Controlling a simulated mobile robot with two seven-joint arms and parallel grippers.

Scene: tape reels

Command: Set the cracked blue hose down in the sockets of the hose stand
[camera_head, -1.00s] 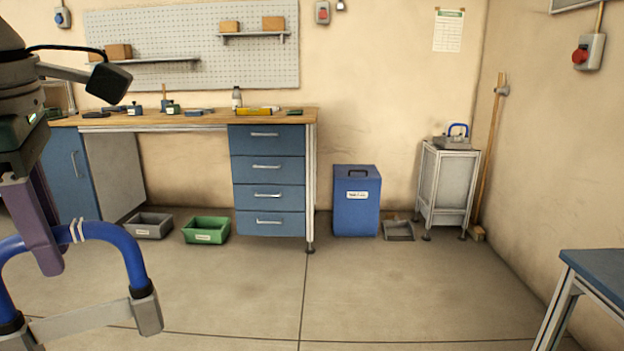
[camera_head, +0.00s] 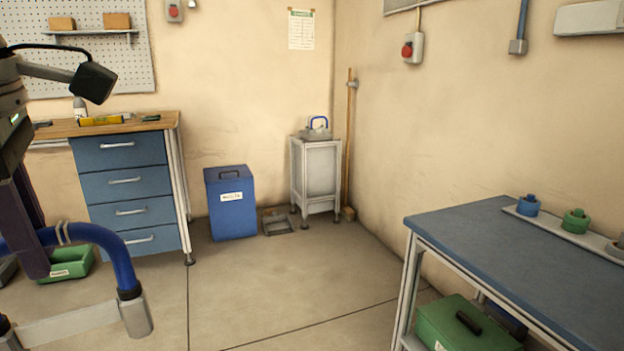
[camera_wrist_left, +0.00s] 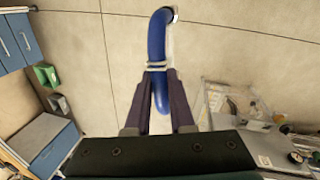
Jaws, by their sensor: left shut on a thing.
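The cracked blue hose (camera_head: 121,262) is a bent blue tube with pale bands round it and a grey end fitting, at the lower left of the head view. A pale flat bar runs beside that fitting. My left gripper (camera_wrist_left: 158,85) has its two purple fingers shut on the hose near the bands; the hose (camera_wrist_left: 156,40) also shows in the left wrist view. A small blue arch (camera_head: 318,121) stands on a grey block (camera_head: 316,135) atop a white stand (camera_head: 318,172) in the far corner; I cannot tell whether this is the hose stand. My right gripper is not in view.
A blue-topped table (camera_head: 480,235) with several coloured reels stands at the right, a green case (camera_head: 465,328) below it. Drawers (camera_head: 125,183) are at left. The middle floor is clear.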

